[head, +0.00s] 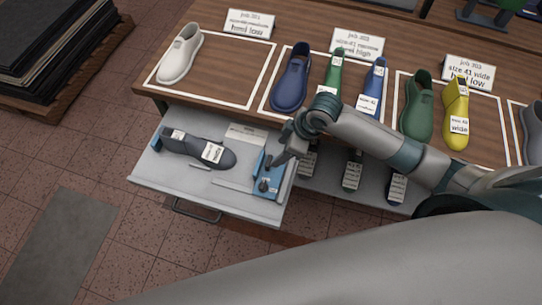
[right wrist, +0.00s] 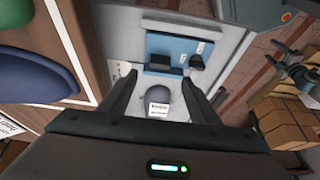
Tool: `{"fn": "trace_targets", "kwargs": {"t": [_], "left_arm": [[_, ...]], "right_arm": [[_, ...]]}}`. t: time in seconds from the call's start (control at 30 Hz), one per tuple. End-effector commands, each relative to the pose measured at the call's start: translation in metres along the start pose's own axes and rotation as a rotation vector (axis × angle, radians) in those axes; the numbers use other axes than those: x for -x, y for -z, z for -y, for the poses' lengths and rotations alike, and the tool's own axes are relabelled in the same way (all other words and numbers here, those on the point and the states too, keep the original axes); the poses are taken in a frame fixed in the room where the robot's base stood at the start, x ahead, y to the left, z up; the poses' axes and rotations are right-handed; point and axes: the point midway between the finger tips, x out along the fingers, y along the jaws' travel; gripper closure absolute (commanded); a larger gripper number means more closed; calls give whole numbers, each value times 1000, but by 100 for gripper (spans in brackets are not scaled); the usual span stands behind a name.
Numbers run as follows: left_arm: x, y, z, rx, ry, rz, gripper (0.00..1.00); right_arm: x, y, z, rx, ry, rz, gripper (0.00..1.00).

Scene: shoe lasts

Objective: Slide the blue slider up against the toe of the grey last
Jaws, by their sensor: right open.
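The grey last (head: 208,150) lies on its side lengthwise in the open drawer, heel left and toe right, with a white label on it. Its rounded toe end shows in the right wrist view (right wrist: 162,94). The blue slider (head: 268,180), with a dark knob, sits right of the toe with a gap between them. It also shows in the right wrist view (right wrist: 178,48). My right gripper (head: 281,160) is over the slider in the head view, partly covering it. In the right wrist view its two fingers (right wrist: 163,80) are apart with nothing gripped. My left gripper is not seen.
The pale drawer (head: 150,176) also holds a blue block (head: 156,137) at the heel end and a white card (head: 246,133). The wooden table (head: 214,76) behind bears several coloured lasts and shoes. More labelled lasts (head: 352,172) stand right of the slider, below the tabletop.

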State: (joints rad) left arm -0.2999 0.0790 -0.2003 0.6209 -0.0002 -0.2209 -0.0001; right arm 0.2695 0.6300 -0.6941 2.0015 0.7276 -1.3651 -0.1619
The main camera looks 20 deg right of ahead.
Motion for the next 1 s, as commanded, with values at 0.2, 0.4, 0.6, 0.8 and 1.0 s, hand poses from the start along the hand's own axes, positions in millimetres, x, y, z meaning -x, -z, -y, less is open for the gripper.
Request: {"fn": "trace_targets", "kwargs": {"t": [0.2, 0.4, 0.6, 0.8, 1.0], "left_arm": [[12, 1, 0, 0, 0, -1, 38], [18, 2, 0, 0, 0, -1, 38], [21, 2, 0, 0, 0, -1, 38], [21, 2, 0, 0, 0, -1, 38], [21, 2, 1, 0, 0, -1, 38]], "right_arm": [[-38, 1, 0, -3, 2, 2, 44], [-66, 0, 0, -2, 0, 1, 44], [-82, 0, 0, -1, 0, 0, 44], [-86, 0, 0, 1, -1, 1, 44], [-86, 0, 0, 0, -1, 0, 44]]}}
